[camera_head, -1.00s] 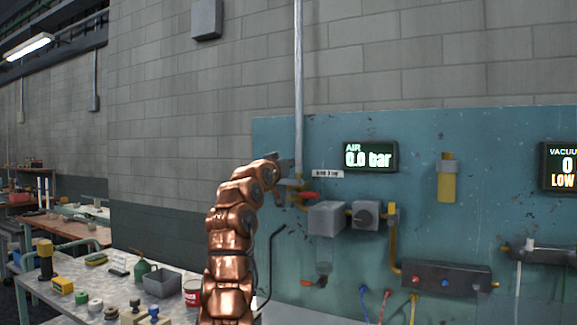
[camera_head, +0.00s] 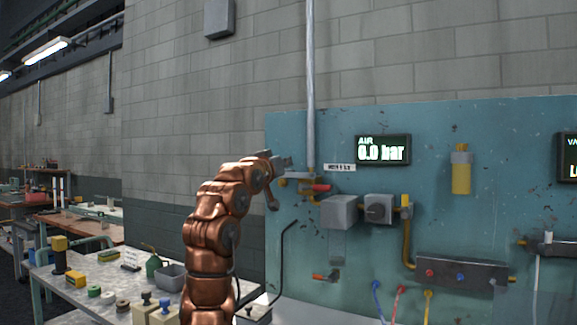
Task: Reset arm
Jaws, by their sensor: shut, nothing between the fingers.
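My copper-coloured arm rises from the lower middle of the head view and bends right at its top. My gripper (camera_head: 284,161) is at its end, shut and empty, small in the picture. It shows in front of the left part of the teal panel (camera_head: 290,240), near the grey vertical pipe (camera_head: 311,90). A valve with a red handle (camera_head: 321,188) is just below and right of it. I cannot tell whether the gripper touches the pipe or the panel.
The AIR display (camera_head: 383,149) reads 0.0 bar. A grey regulator box (camera_head: 339,212), a yellow cylinder (camera_head: 461,172) and a dark manifold (camera_head: 462,271) are on the panel. A workbench (camera_head: 85,292) with small parts and a grey bin (camera_head: 171,277) stands at left.

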